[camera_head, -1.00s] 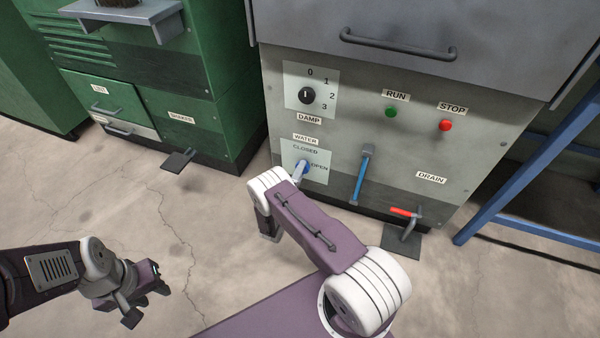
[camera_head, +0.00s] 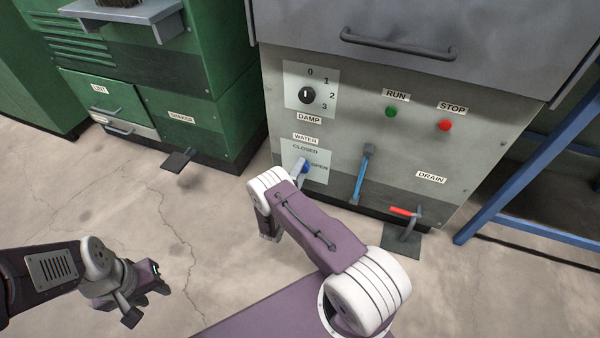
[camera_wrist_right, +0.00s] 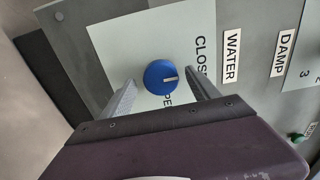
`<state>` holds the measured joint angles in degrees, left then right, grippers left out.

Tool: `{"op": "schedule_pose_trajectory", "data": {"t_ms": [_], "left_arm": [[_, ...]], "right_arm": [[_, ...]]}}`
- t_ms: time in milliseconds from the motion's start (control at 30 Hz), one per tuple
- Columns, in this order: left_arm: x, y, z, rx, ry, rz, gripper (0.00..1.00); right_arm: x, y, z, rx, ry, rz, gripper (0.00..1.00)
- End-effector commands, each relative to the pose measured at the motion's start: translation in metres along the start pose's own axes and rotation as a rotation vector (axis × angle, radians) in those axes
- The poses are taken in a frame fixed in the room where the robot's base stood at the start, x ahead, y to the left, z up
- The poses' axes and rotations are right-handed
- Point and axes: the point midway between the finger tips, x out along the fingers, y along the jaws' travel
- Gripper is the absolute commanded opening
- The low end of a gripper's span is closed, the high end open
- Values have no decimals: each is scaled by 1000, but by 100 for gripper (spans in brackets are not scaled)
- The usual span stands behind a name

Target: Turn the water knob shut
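In the right wrist view the knob (camera_wrist_right: 161,77) shows whole. My right gripper (camera_wrist_right: 162,82) is open, one finger on each side of the knob, with a gap visible at both sides. My left gripper (camera_head: 145,297) hangs over the floor at lower left, far from the panel; its opening is unclear.
A damp dial (camera_head: 307,95) is above the knob. A blue frame (camera_head: 530,175) stands at far right. Floor at left is open.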

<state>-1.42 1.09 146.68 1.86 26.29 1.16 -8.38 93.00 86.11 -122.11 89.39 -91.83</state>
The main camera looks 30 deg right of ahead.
Motion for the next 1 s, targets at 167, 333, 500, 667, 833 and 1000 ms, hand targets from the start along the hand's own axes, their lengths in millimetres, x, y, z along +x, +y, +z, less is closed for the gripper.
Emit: {"op": "schedule_pose_trajectory", "data": {"t_ms": [167,333,500,667,833,1000], "left_arm": [[0,0,0,0,0,0,36],[-8,0,-1,0,0,0,36],[-31,1,-3,0,0,0,36],[-42,1,-4,0,0,0,36],[-45,1,-5,0,0,0,36],[-44,1,-5,0,0,0,36]], "right_arm": [[0,-1,0,2,0,-1,70],[-8,-3,1,1,-2,0,70],[-45,-7,2,-2,-6,0,70],[-76,-4,2,0,-6,-1,70],[-90,-1,1,2,-2,-1,70],[-91,0,0,2,0,-1,70]]}}
